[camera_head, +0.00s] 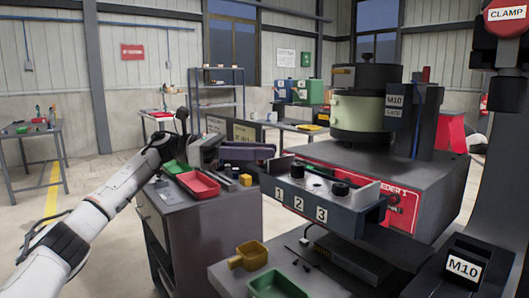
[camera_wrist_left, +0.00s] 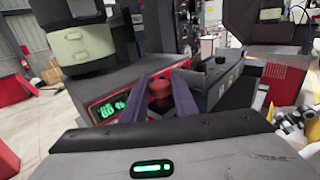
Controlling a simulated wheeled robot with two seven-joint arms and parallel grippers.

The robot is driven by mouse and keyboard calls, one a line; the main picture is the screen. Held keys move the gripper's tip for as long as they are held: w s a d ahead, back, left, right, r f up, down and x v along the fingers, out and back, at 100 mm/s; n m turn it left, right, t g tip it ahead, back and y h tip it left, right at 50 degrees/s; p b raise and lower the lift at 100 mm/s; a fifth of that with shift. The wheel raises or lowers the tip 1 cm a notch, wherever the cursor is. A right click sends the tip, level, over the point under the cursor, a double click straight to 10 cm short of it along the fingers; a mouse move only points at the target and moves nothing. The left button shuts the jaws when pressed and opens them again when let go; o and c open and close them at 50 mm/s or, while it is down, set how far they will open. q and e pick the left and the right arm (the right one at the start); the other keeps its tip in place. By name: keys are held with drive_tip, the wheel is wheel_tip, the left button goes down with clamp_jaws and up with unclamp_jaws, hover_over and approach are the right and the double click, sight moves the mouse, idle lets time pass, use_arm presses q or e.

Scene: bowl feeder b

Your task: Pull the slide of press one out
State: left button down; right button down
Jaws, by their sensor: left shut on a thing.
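My left gripper (camera_head: 275,154) reaches in from the left, its dark fingers level beside the near left end of the block numbered 1 2 3 (camera_head: 325,211). In the left wrist view its two purple-grey fingers (camera_wrist_left: 159,100) close around a red knob (camera_wrist_left: 158,90). The knob is hidden in the head view. Two black knobs (camera_head: 340,188) stand on the numbered block, to the right of the fingers. No label in view reads press one, and I cannot tell whether the slide is in or out. My right gripper is not in view.
The feeder (camera_head: 366,112) with its red panel stands behind the block. A yellow bin (camera_head: 250,256) and a green bin (camera_head: 277,284) sit at the front. A CLAMP column (camera_head: 503,120) rises at right.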

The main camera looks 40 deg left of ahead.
use_arm(q)
drive_tip(key=c, duration=1.5)
unclamp_jaws()
drive_tip(key=shift+a+r, duration=0.1)
drive_tip(key=shift+a, duration=0.3)
drive_tip(key=shift+o, duration=0.2)
drive_tip(key=shift+d, duration=0.1)
drive_tip(key=v, duration=1)
drive_tip(key=shift+b, duration=0.35)
